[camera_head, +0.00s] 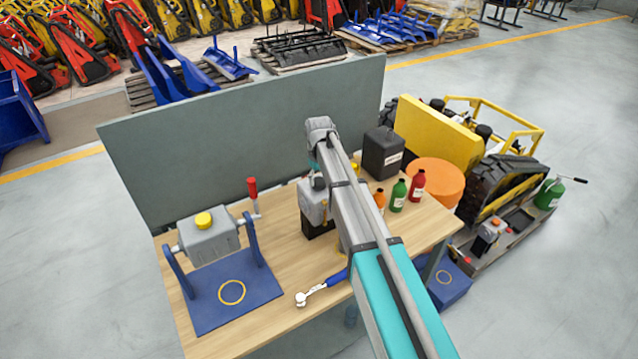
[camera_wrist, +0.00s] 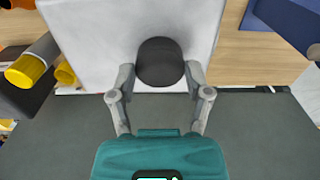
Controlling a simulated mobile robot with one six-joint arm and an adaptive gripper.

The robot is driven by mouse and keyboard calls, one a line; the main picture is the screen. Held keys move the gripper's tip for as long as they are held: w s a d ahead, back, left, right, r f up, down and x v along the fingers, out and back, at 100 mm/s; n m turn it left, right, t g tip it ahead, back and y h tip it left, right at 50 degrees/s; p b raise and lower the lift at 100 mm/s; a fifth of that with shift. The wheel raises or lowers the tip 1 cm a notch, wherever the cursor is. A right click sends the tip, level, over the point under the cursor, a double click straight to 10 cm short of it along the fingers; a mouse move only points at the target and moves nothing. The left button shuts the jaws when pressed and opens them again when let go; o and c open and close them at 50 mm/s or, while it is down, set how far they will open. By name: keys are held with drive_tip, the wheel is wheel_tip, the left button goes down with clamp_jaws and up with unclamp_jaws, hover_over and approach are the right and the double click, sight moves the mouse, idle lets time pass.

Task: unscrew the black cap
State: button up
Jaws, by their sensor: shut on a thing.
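The black cap (camera_wrist: 160,55) sits on top of a pale grey container (camera_wrist: 85,30) and lies between my fingers in the wrist view. My gripper (camera_wrist: 160,76) is shut on the cap, one finger on each side. In the head view the black cap (camera_head: 319,184) and the grey container (camera_head: 310,205) show beside my arm, which hides part of them. The container stands upright on a dark base on the wooden table.
A grey tank with a yellow cap (camera_head: 203,220) hangs in a blue stand (camera_head: 215,310) at the left. A blue-handled tool (camera_head: 318,289) lies near the front edge. A black canister (camera_head: 383,153) and several bottles (camera_head: 398,195) stand at the right. A grey panel (camera_head: 240,140) rises behind.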

drive_tip(key=shift+o, duration=0.2)
drive_tip(key=n, duration=0.7)
drive_tip(key=shift+s+f, duration=0.15)
drive_tip(key=shift+s, duration=0.15)
drive_tip(key=shift+n, duration=0.5)
drive_tip(key=n, duration=0.5)
drive_tip(key=shift+n, duration=2.3)
drive_tip(key=n, duration=0.3)
drive_tip(key=shift+o, duration=0.3)
drive_tip(key=n, duration=0.6)
drive_tip(key=shift+n, duration=0.4)
